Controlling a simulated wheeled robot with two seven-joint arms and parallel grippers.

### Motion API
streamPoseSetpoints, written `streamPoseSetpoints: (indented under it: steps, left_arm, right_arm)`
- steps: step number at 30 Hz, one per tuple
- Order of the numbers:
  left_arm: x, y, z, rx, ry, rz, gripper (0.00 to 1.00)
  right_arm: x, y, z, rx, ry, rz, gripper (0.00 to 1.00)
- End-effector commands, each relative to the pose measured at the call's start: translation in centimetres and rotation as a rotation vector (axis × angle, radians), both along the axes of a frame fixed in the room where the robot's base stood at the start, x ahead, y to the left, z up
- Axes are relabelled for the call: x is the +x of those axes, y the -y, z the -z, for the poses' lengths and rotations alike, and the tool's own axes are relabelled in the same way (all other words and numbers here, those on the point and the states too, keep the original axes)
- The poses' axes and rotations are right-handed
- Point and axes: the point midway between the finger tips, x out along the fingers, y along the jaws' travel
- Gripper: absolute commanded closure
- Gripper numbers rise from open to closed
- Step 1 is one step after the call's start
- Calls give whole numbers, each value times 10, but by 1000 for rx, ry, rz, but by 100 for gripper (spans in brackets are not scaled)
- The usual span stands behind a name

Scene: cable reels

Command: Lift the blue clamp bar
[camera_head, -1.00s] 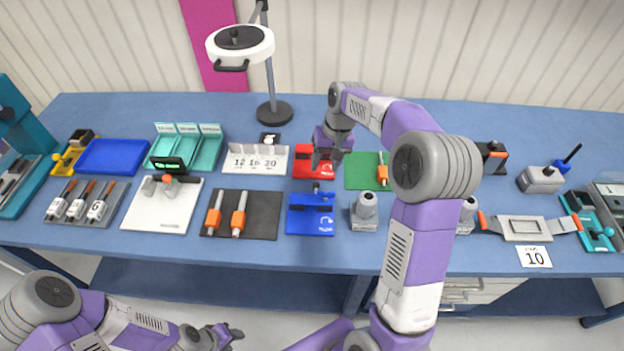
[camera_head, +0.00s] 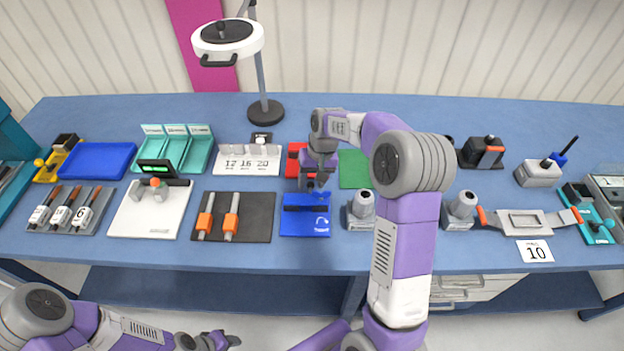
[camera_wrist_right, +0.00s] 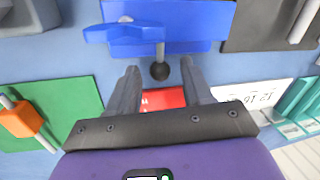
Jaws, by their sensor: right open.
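The blue clamp (camera_head: 305,222) stands on the table at the middle front, with its flat blue plate toward me. Its blue bar (camera_wrist_right: 112,34) shows in the right wrist view, with a grey rod and a black ball knob (camera_wrist_right: 160,71) sticking out toward my gripper. My right gripper (camera_head: 316,186) is open just behind the clamp. In the right wrist view its two fingers (camera_wrist_right: 158,75) stand either side of the knob, with nothing held. My left gripper (camera_head: 222,341) is low at the front, clear of the table; its jaws are too small to judge.
A red clamp (camera_head: 293,161) is partly hidden behind my right gripper. A green mat (camera_head: 353,169) lies to the right of it, a dark mat (camera_head: 262,217) with orange-handled tools to the left. A grey block (camera_head: 361,210) stands close right of the blue clamp.

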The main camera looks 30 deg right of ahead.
Motion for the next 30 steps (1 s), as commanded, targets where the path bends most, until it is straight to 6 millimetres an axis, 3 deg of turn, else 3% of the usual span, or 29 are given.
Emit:
streamPoseSetpoints:
  steps: [1, 11, 23, 30]
  left_arm:
    - [0, 0, 0, 0, 0, 0, 57]
    - [0, 0, 0, 0, 0, 0, 57]
    - [0, 0, -4, 0, 0, 0, 57]
    - [0, 0, -25, 0, 0, 0, 57]
  right_arm:
    - [0, 0, 0, 0, 0, 0, 50]
    - [0, 0, 0, 0, 0, 0, 100]
    - [0, -1, -3, -12, -6, -2, 100]
    - [2, -3, -13, -93, -55, -4, 100]
